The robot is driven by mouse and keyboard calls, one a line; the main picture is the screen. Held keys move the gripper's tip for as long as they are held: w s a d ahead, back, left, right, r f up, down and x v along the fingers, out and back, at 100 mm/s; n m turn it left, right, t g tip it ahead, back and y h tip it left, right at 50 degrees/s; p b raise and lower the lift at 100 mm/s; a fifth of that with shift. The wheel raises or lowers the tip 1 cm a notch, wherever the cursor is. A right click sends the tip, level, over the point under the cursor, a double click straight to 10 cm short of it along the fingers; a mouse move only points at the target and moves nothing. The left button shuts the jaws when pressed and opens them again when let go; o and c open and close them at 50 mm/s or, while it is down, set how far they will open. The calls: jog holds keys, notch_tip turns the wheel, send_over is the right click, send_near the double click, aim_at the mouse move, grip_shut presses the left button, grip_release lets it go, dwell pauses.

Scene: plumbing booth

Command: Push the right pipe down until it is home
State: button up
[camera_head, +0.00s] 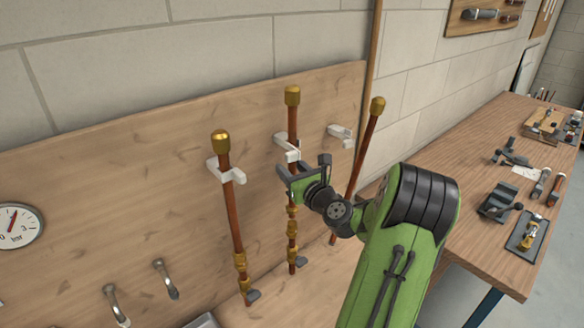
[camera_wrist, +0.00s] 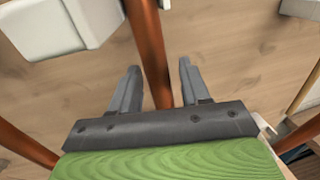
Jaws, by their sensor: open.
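The right pipe (camera_head: 362,155), copper with a brass cap (camera_head: 377,106), leans to the right, apart from its white clip (camera_head: 340,134). My arm hides part of its lower length. The middle pipe (camera_head: 292,123) stands upright at its white clip (camera_head: 287,147), and the left pipe (camera_head: 233,205) stands at another white clip (camera_head: 226,172). My gripper (camera_head: 303,168) is open at the middle pipe, just below that clip. In the wrist view a copper pipe (camera_wrist: 148,45) runs between the spread fingers of my gripper (camera_wrist: 158,72); contact cannot be told.
A wooden backboard (camera_head: 120,190) stands behind the pipes. A pressure gauge (camera_head: 14,225) and metal hooks (camera_head: 166,280) are at left. A workbench (camera_head: 450,200) with tools and fittings is at right. Another copper pipe (camera_wrist: 300,150) shows at the right of the wrist view.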

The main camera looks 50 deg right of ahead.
jog(key=shift+c, duration=0.3)
grip_shut()
jog(key=shift+s+f+b, duration=0.1)
jog(key=shift+f+b, duration=1.25)
jog(key=shift+f, duration=1.5)
jog(key=shift+o, duration=0.3)
grip_release()
